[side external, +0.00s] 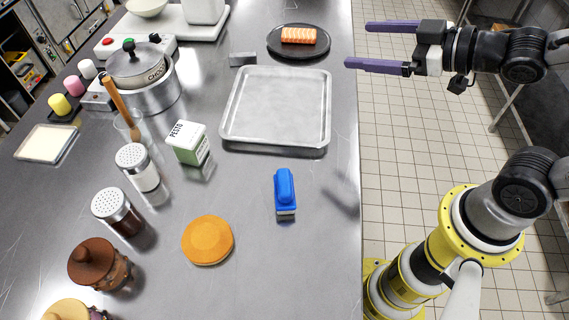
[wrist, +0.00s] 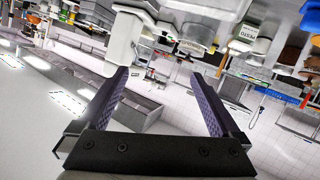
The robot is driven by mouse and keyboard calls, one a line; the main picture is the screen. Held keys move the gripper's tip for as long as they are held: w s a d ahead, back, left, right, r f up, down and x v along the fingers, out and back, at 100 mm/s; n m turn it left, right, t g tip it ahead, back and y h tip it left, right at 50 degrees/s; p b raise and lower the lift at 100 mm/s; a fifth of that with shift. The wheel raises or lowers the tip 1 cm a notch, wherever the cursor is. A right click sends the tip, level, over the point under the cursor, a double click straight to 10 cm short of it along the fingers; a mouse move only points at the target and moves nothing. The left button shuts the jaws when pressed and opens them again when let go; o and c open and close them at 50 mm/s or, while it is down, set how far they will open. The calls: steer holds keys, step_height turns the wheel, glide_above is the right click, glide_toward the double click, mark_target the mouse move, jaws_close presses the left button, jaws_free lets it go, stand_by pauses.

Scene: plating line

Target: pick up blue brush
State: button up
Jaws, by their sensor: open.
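The blue brush (side external: 285,190) stands on the steel counter (side external: 300,265) with its blue handle up and pale bristles below, in front of the metal tray and near the counter's right edge. My gripper (side external: 357,45) is at the upper right in the side view, well away from the brush. Its two purple fingers are wide apart with nothing between them. The wrist view shows the same open fingers (wrist: 160,75) against a tilted view of the room. A small blue shape shows at its right side; I cannot tell whether it is the brush.
An empty metal tray (side external: 274,143) lies behind the brush. An orange round sponge (side external: 208,240) lies to its left. A pesto carton (side external: 188,143), shakers (side external: 117,212), a pot (side external: 136,65) and a dark plate with salmon (side external: 298,38) stand farther off. The counter around the brush is clear.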

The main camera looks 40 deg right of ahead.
steer(key=s+a+f+n+g+y, duration=0.35)
steer(key=a+f+y, duration=0.3)
steer(key=a, duration=0.35)
steer(key=n+g, duration=0.1)
steer(key=g, duration=0.2)
glide_toward(277, 185)
steer(key=shift+s+d+f+y, duration=0.1)
steer(key=shift+s+d+y, duration=0.1)
steer(key=shift+d, duration=0.4)
steer(key=shift+s+d+f+y, duration=0.15)
steer(key=shift+d, duration=0.5)
steer(key=shift+n+x, duration=0.25)
steer(key=shift+x, duration=0.65)
steer(key=x, duration=0.6)
steer(key=shift+w+a, duration=0.3)
steer(key=shift+a, duration=0.05)
steer(key=shift+t, duration=0.25)
steer(key=shift+s+x, duration=0.2)
steer(key=shift+x, duration=2.4)
steer(key=shift+a, duration=0.2)
steer(key=shift+r, duration=0.1)
steer(key=shift+c, duration=0.2)
steer(key=c, duration=1.2)
steer(key=shift+c, duration=0.4)
